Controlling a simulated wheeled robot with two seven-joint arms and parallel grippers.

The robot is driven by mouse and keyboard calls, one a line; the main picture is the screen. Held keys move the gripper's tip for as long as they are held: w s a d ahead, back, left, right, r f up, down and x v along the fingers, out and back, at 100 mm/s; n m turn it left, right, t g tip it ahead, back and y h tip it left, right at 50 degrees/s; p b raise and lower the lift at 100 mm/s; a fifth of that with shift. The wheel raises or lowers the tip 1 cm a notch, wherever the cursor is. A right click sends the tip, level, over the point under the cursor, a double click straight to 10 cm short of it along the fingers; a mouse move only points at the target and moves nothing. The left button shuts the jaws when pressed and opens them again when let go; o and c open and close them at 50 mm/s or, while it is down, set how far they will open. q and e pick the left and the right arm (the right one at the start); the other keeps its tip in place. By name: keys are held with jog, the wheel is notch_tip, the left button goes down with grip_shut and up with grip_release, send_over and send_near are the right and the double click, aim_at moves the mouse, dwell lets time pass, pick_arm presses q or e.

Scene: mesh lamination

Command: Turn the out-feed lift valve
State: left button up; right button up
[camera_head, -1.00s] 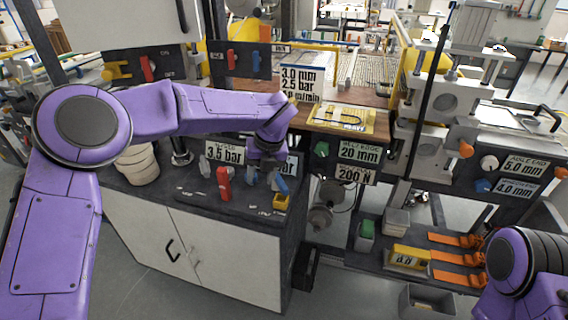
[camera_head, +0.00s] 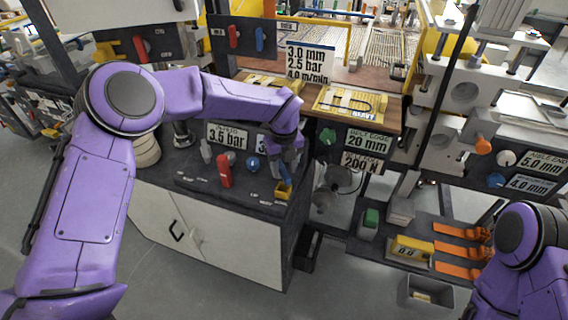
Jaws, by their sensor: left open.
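My left gripper (camera_head: 287,165) points down over the right end of the cabinet's dark top, in front of the label boards. Its fingers are small and partly hidden; it is open. Right below it is a small yellow block (camera_head: 283,191) with a blue part at the fingers. To its left on the same top are a round blue knob (camera_head: 253,164), an upright red handle (camera_head: 224,171) and a grey lever (camera_head: 206,150). The small labels are too blurred to tell which one is the out-feed lift valve. My right gripper is out of view; only its arm shows at the lower right.
A "3.5 bar" style board (camera_head: 227,134) stands behind the handles. A panel with red and blue levers (camera_head: 240,45) stands behind my left arm. A green knob (camera_head: 328,137) is right of the gripper. Orange clamps (camera_head: 459,251) and a grey bin (camera_head: 428,295) lie lower right.

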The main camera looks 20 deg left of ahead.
pick_arm(q)
jog(key=shift+s+r, duration=0.1)
jog(key=shift+s, duration=0.05)
grip_shut()
